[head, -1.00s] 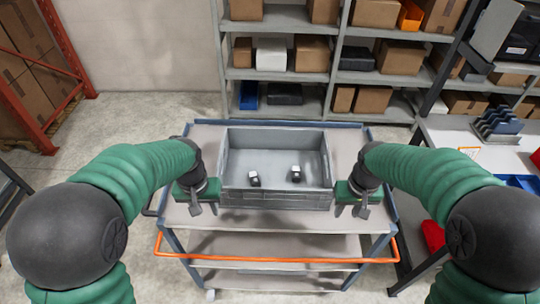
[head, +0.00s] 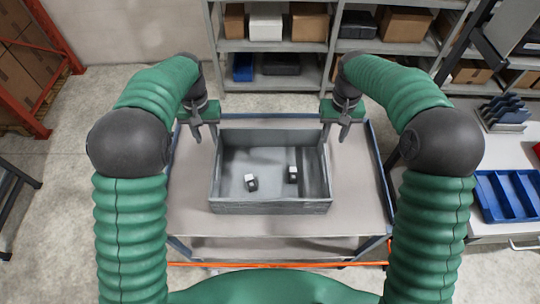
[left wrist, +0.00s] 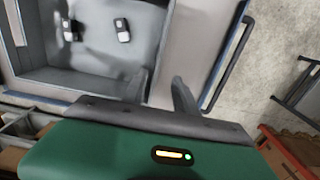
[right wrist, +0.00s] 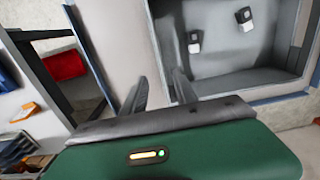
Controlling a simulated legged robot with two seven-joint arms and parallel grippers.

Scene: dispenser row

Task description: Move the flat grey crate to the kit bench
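The flat grey crate (head: 270,206) sits on the top deck of a cart, with two small black-and-white items (head: 251,182) inside. It shows in the left wrist view (left wrist: 70,82) and right wrist view (right wrist: 230,85). My left gripper (head: 204,134) is at its far left corner, my right gripper (head: 343,133) at its far right corner. Both grippers look open, with a gap between the fingers. In each wrist view the crate's side wall runs toward that gap; I cannot tell whether the fingers touch it. A white-topped bench (head: 490,160) stands at the right.
The cart (head: 355,190) has bare deck around the crate and an orange handle (head: 335,265) in front. A blue divided tray (head: 505,195) and a dark rack (head: 503,113) stand on the bench. Shelves (head: 290,45) with boxes stand behind. Open floor lies left.

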